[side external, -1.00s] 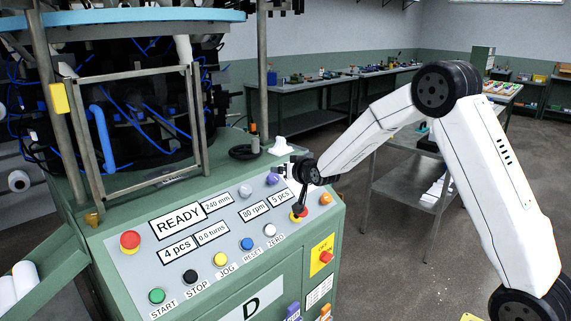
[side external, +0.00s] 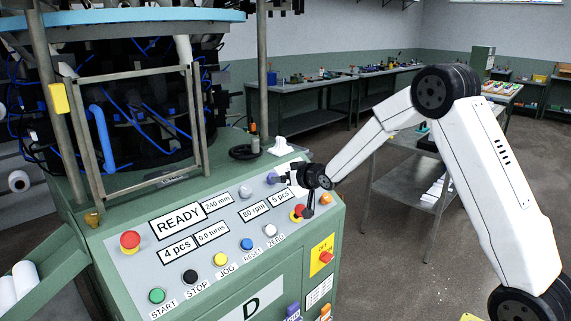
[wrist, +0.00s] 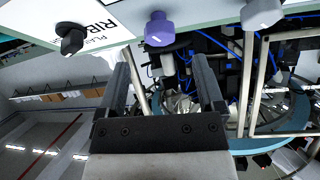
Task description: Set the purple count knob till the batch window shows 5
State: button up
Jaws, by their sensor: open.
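The purple count knob (side external: 271,178) sits at the upper right of the sloped control panel, partly hidden by my gripper in the side view. The window by it (side external: 281,197) reads 5 pcs. A separate window (side external: 177,251) at lower left reads 4 pcs. My gripper (side external: 283,179) is close to the right of the knob. In the wrist view the gripper (wrist: 160,57) is open, its two dark fingers apart with nothing between them. The purple knob (wrist: 158,28) shows just beyond the fingertips, between their lines and apart from them.
A white knob (wrist: 262,14) and a black knob (wrist: 71,38) flank the purple one in the wrist view. A red button (side external: 298,213) lies just below my gripper. Other windows read READY, 240 mm, 80 rpm and 0.0 turns. A metal guard frame (side external: 196,120) stands behind the panel.

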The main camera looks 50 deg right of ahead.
aim_at(281, 198)
jog(key=shift+x, duration=3.4)
grip_shut()
jog(key=shift+m+g+h, duration=0.4)
jog(key=shift+m+h, duration=0.6)
jog(key=shift+m, duration=0.8)
grip_release()
